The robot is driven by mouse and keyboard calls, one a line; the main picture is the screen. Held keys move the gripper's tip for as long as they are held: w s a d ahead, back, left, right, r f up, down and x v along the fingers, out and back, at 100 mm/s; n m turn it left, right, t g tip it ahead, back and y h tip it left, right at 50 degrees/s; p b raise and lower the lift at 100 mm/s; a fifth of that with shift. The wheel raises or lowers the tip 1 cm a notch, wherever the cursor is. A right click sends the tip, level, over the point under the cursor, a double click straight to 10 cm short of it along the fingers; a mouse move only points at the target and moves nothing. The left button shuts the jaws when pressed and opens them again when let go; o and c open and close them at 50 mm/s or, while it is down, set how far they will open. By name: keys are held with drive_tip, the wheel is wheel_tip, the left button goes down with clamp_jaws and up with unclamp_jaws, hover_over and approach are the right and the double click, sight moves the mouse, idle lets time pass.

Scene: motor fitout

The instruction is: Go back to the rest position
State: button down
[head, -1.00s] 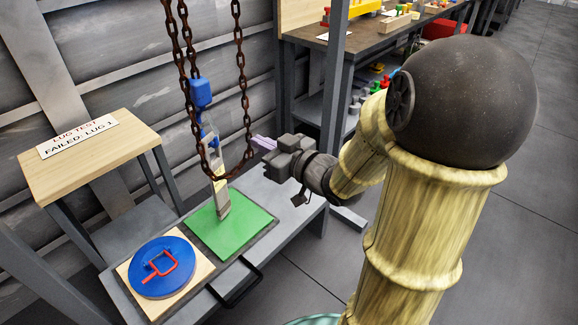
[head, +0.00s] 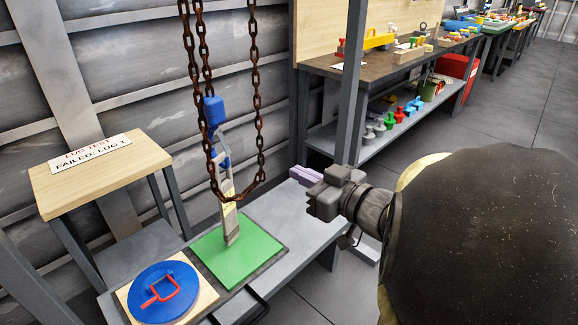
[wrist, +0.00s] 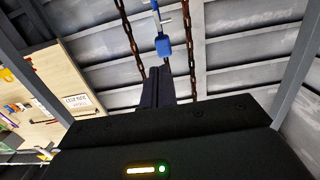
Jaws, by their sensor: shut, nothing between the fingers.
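My gripper (head: 305,176) is in the middle of the head view, right of the hanging chain (head: 258,110) and above the grey bench. Its pale purple fingers are together with nothing between them, pointing left and clear of the chain. In the wrist view the dark fingers (wrist: 158,85) stand closed together. The blue part also shows in the wrist view (wrist: 163,46).
A blue disc with a red handle (head: 160,290) lies on a wooden board at the front left. A small wooden table (head: 90,180) carries a "FAILED: LUG 1" sign (head: 90,151). A long workbench (head: 385,62) with parts stands behind. Open floor lies right of it.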

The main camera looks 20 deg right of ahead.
drive_tip(key=w+d+f+m+g+h, duration=0.2)
drive_tip(key=f+h, duration=0.2)
drive_tip(key=f, duration=0.1)
drive_tip(key=w+d+f+m+g+h, duration=0.1)
drive_tip(key=d+f+m+g+h, duration=0.1)
drive_tip(key=f+m+h, duration=0.3)
drive_tip(key=s+a+f+n+g+y, duration=0.1)
drive_tip(key=s+a+f+n+g, duration=0.1)
drive_tip(key=s+a+f+g, duration=0.75)
wheel_tip(320, 180, up, 34)
drive_tip(key=d+p, duration=0.1)
drive_tip(key=p, duration=3.4)
drive_tip(key=shift+s+d+t+p, duration=0.25)
drive_tip(key=shift+s+t+p, duration=0.1)
drive_tip(key=shift+s+p, duration=0.05)
